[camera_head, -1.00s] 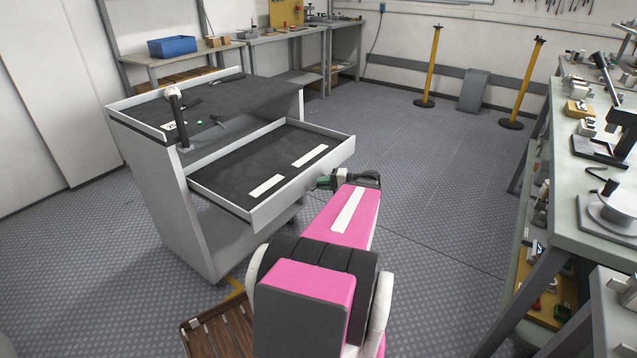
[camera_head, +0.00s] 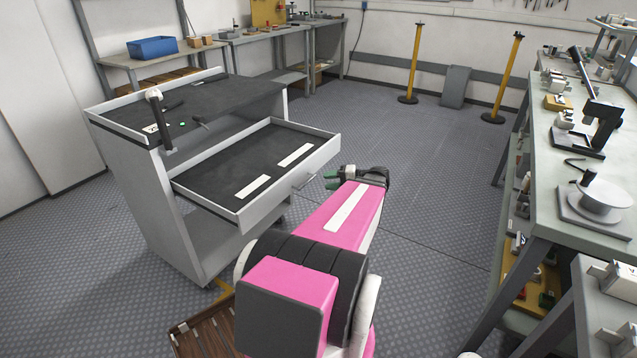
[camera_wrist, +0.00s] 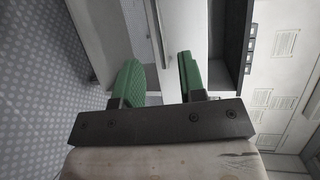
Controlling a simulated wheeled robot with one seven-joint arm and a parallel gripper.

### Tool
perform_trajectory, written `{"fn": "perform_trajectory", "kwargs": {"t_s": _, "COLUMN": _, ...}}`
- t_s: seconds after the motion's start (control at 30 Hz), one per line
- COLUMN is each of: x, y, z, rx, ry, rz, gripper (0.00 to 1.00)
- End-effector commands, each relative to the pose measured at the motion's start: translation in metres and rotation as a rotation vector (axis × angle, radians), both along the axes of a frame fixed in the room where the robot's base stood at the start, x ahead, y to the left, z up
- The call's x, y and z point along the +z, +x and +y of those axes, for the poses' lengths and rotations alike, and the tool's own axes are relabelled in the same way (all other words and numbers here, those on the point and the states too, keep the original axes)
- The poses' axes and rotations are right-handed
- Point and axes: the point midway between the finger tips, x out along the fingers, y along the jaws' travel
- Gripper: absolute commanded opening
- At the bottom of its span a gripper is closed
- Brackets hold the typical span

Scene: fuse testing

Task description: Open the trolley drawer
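The grey trolley (camera_head: 150,195) stands at the left in the head view. Its drawer (camera_head: 292,178) is pulled well out toward my arm, with a dark lining and two white strips inside. The drawer's bar handle (camera_head: 307,181) is on its front and is bare. My gripper (camera_head: 328,181) is just right of the handle, apart from it. In the wrist view its two green fingers (camera_wrist: 162,75) are spread with nothing between them, and the handle bar (camera_wrist: 155,30) runs beyond the fingertips.
Trolley top holds a dark upright tool (camera_head: 158,120) and small items. A workbench (camera_head: 585,200) with equipment lines the right side. A wooden slatted thing (camera_head: 205,325) lies low in front of the trolley. Yellow posts (camera_head: 413,65) stand at the back. The middle floor is clear.

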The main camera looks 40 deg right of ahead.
Motion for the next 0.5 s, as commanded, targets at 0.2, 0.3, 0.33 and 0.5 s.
{"fn": "perform_trajectory", "kwargs": {"t_s": 0.2, "x": 0.004, "y": -0.016, "z": -0.015, "rx": 0.0, "ry": -0.001, "rz": 0.001, "gripper": 0.37}}
{"fn": "perform_trajectory", "kwargs": {"t_s": 0.3, "x": 0.004, "y": -0.019, "z": -0.017, "rx": 0.001, "ry": 0.0, "rz": 0.0, "gripper": 0.37}}
{"fn": "perform_trajectory", "kwargs": {"t_s": 0.33, "x": 0.005, "y": -0.019, "z": -0.018, "rx": 0.001, "ry": 0.0, "rz": 0.0, "gripper": 0.37}}
{"fn": "perform_trajectory", "kwargs": {"t_s": 0.5, "x": 0.005, "y": -0.02, "z": -0.018, "rx": 0.001, "ry": 0.0, "rz": 0.0, "gripper": 0.37}}
